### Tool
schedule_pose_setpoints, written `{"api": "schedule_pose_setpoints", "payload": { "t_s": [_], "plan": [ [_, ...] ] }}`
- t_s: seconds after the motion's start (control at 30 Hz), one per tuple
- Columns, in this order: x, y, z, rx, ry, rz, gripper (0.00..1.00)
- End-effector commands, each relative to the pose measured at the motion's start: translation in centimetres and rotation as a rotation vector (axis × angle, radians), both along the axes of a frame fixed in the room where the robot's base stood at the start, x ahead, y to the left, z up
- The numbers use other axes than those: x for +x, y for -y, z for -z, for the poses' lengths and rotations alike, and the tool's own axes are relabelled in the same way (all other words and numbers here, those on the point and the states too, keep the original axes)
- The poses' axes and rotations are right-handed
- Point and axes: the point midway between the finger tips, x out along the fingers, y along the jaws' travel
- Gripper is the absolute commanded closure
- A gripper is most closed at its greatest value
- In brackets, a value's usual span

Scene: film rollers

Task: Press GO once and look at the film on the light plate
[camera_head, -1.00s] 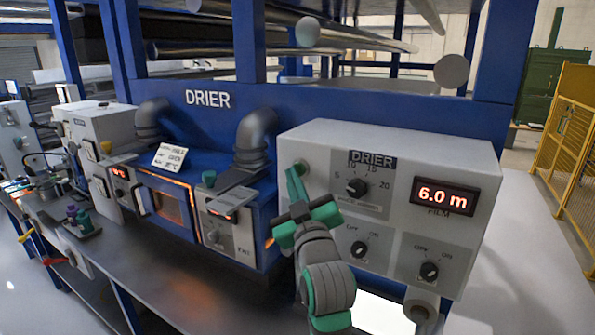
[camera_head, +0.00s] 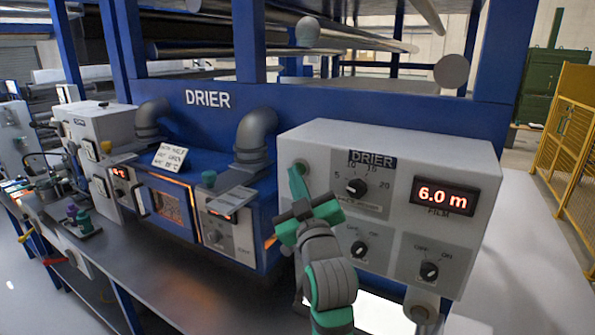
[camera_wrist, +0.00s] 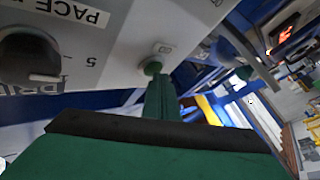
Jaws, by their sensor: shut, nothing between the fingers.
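The grey DRIER control box (camera_head: 330,140) stands at the right, with a red display (camera_head: 444,195) reading 6.0 m above the word FILM. A small green button in a pale collar (camera_wrist: 152,66) sits at the left of its front; I cannot read GO on it. My gripper (camera_head: 296,178) is shut and empty, its green fingertips at this button. The wrist view shows the fingers (camera_wrist: 160,98) reaching up to it; I cannot tell whether it is pressed in. A bright white plate (camera_head: 382,310) shows low behind my arm, partly hidden. I cannot make out film on it.
The pace knob (camera_head: 357,187) is right of my fingers, also large in the wrist view (camera_wrist: 30,57). Two OFF/ON knobs (camera_head: 359,249) (camera_head: 429,271) sit below. A blue drier with a glowing window (camera_head: 168,208) and grey pipes stands left. A roller end (camera_head: 420,308) juts below the box.

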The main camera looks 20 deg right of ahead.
Motion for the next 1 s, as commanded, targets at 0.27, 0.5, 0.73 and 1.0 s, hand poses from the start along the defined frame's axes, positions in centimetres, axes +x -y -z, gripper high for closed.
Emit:
{"api": "schedule_pose_setpoints", "payload": {
  "t_s": [0.27,0.5,0.73,1.0],
  "plan": [
    [0.0,0.0,0.1,0.001,-0.002,0.001,1.00],
    [-0.5,-0.7,0.1,0.001,0.000,0.000,1.00],
    [-1.1,-1.3,0.1,0.001,-0.001,0.000,1.00],
    [-1.1,-1.4,0.1,0.001,-0.001,0.000,1.00]
  ]
}}
